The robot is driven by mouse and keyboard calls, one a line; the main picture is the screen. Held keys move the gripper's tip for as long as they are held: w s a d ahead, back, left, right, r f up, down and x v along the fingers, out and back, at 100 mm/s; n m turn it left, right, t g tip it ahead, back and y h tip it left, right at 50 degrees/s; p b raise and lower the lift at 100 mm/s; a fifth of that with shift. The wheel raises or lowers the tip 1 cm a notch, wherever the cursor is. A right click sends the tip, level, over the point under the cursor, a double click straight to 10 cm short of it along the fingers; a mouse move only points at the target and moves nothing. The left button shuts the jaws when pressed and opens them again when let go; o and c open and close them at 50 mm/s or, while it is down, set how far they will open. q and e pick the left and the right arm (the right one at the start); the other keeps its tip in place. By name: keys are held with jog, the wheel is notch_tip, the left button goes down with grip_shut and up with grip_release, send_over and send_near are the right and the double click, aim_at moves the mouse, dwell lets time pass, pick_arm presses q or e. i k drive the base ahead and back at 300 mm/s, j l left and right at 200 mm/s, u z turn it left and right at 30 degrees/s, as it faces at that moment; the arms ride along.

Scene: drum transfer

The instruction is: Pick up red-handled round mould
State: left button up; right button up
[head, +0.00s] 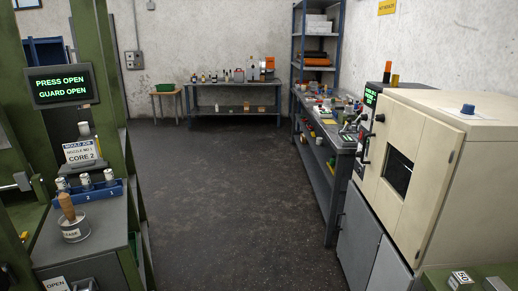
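I cannot make out a red-handled round mould in the head view. Small red items lie among the clutter on the long right-hand bench (327,129), but they are too small to identify. A round tin (75,232) with a brown, wooden-looking handle sticking up stands on a grey cabinet top at the lower left; its label is partly readable. Neither of my grippers shows in this view.
A green press frame with a screen (60,86) reading "PRESS OPEN, GUARD OPEN" stands at left. A blue rack (92,197) holds several small cylinders. A cream machine (430,150) stands at right. Dark floor (230,200) between them is clear, back to a far table (235,110).

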aim_at(327, 101)
jog(key=i+z, duration=0.2)
jog(key=i, duration=2.4)
jog(key=i+j+u, duration=0.2)
jog(key=i, duration=2.45)
jog(key=i+z, duration=0.25)
jog(key=i, duration=2.1)
jog(key=i+j+z, duration=0.15)
jog(key=i, duration=0.35)
jog(key=i+z, duration=0.2)
jog(key=i, duration=0.25)
